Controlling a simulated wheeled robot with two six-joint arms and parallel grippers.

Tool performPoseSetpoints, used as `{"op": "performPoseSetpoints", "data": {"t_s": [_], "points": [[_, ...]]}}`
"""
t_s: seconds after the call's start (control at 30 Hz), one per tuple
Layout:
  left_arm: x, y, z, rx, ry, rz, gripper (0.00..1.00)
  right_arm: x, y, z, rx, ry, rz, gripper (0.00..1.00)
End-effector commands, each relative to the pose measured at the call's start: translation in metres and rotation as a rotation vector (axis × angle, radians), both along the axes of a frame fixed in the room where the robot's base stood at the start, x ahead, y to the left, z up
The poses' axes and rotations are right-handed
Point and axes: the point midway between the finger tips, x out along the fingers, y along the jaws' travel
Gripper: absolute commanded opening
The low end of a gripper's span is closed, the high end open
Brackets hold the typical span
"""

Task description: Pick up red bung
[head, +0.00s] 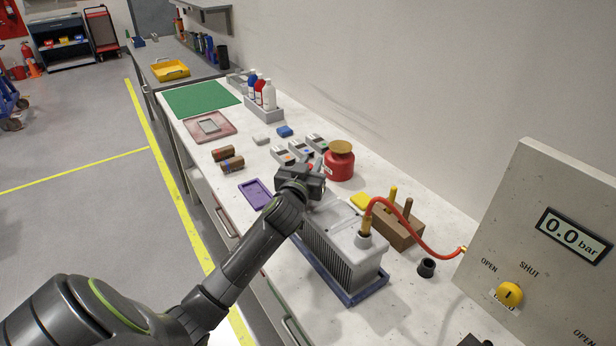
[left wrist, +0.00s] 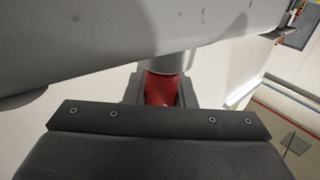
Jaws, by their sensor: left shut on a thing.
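My left gripper (head: 312,170) is at the far end of the grey finned housing (head: 340,245), which stands on a blue tray (head: 350,299). In the left wrist view the red bung (left wrist: 160,88) sits between the jaws, and the gripper is shut on it. A grey cylindrical neck (left wrist: 168,63) meets the bung there; I cannot tell whether the bung is seated in it. In the head view the gripper hides most of the bung. My right gripper is not in view.
A red hose (head: 430,238) runs from the housing's near end to the gauge panel (head: 550,240), which reads 0.0 bar. A red pot (head: 339,164) stands behind the gripper. A wooden block (head: 398,228) with handled tools is at right. A purple tray (head: 256,194) lies left.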

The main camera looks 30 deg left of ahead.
Motion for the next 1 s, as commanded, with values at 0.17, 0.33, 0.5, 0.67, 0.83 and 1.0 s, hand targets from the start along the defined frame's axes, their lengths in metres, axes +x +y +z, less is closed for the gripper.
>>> {"op": "performPoseSetpoints", "data": {"t_s": [0.17,0.33,0.5,0.67,0.83,1.0], "points": [[0.0,0.0,0.0,0.0,-0.001,0.0,0.0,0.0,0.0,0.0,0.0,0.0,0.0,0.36],[0.0,0.0,0.009,0.002,-0.004,0.001,0.0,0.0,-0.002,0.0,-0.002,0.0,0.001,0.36],[0.0,0.0,0.041,0.002,-0.008,-0.001,0.0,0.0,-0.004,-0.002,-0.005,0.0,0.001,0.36],[0.0,0.0,0.073,0.004,-0.006,-0.001,0.0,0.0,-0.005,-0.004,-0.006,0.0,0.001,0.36],[0.0,0.0,0.095,0.001,-0.004,0.0,0.0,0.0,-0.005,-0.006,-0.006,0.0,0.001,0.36],[0.0,-0.001,0.1,0.0,0.0,-0.001,0.0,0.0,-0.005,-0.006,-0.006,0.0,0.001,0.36]]}}
